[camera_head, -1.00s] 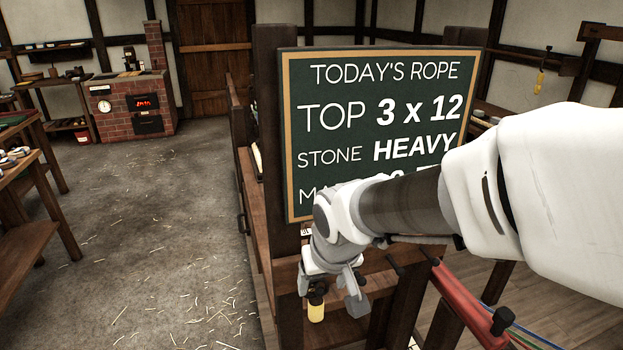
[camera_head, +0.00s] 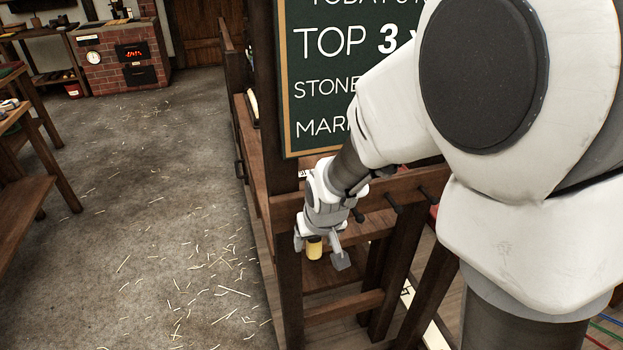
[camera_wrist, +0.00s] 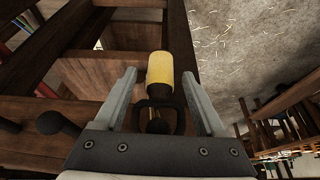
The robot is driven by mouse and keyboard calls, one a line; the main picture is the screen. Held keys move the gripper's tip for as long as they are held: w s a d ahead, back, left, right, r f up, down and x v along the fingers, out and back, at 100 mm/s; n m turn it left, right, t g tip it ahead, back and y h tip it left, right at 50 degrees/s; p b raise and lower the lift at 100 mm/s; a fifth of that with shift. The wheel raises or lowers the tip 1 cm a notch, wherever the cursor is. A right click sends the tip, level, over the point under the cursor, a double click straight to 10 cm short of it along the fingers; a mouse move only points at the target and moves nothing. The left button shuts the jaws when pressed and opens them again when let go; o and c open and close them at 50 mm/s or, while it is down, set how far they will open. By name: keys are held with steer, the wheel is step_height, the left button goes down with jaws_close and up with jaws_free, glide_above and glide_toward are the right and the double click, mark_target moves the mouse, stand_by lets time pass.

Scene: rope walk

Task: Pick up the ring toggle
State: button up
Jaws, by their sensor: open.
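The ring toggle (camera_wrist: 160,68) seems to be the yellow cylinder with a dark ring at its near end. In the wrist view it lies between the two fingers of my gripper (camera_wrist: 159,76), with a gap on each side. A dark round knob or peg end shows inside the ring; I cannot tell whether the ring hangs on it. In the head view the yellow part (camera_head: 314,249) shows below my gripper (camera_head: 320,252), its top hidden by the gripper. My gripper is open and points down beside the wooden frame.
A wooden frame (camera_head: 290,290) with a rail of dark pegs (camera_head: 393,203) stands close to my gripper. A chalkboard (camera_head: 318,80) rises behind my arm. The straw-strewn floor (camera_head: 160,220) at left is clear, with a brick stove (camera_head: 122,60) beyond.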

steer(key=shift+w+f, duration=0.1)
steer(key=shift+f, duration=0.2)
steer(key=shift+c, duration=0.3)
jaws_close()
steer(key=shift+r, duration=0.1)
steer(key=shift+r, duration=0.85)
steer(key=s+d+b, duration=0.4)
steer(key=s+b, duration=0.6)
steer(key=s, duration=0.7)
steer(key=shift+s+f+b, duration=0.15)
steer(key=shift+f+b, duration=0.05)
steer(key=shift+b, duration=0.1)
